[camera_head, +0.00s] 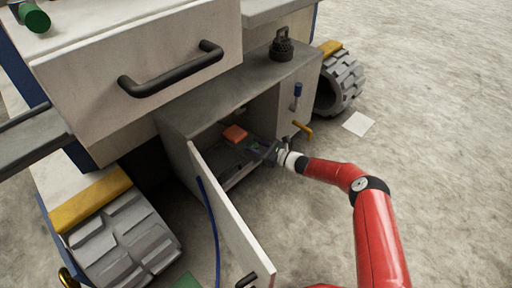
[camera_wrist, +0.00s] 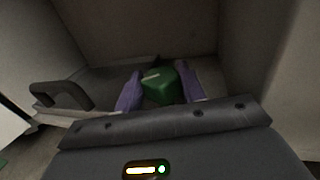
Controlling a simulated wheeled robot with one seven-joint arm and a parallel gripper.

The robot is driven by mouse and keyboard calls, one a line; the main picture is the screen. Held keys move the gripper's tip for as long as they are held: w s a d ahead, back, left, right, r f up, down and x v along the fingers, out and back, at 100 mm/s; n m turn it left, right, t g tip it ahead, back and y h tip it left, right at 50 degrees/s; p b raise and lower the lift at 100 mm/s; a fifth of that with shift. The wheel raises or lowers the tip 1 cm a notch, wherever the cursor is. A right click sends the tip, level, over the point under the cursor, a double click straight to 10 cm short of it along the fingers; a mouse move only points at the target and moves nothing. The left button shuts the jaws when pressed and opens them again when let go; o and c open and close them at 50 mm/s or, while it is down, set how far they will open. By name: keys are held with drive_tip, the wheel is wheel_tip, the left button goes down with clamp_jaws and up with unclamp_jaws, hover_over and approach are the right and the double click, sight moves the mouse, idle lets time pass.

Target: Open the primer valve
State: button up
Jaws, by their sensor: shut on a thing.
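My gripper (camera_head: 258,149) reaches into the open lower cabinet of the wheeled cart. In the wrist view, its two purple fingers (camera_wrist: 159,84) are shut on a green block-like thing (camera_wrist: 160,88) with a pale mark on top. Two possible valve handles show on the cabinet's right front panel: a yellow lever (camera_head: 303,130) and an upright blue handle (camera_head: 297,90). I cannot tell which of them, if either, is the primer valve. My gripper is left of and below both and touches neither.
The cabinet door (camera_head: 232,228) stands open at the left of my arm. An orange block (camera_head: 235,134) lies inside the cabinet. A drawer with a black handle (camera_head: 172,70) juts out above. A dark knobbed object (camera_head: 283,46) stands on the cabinet top. Open floor lies to the right.

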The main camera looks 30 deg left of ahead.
idle(0.4)
drive_tip(key=o, duration=1)
drive_tip(key=shift+d+p, duration=0.75)
drive_tip(key=shift+d, duration=3.2)
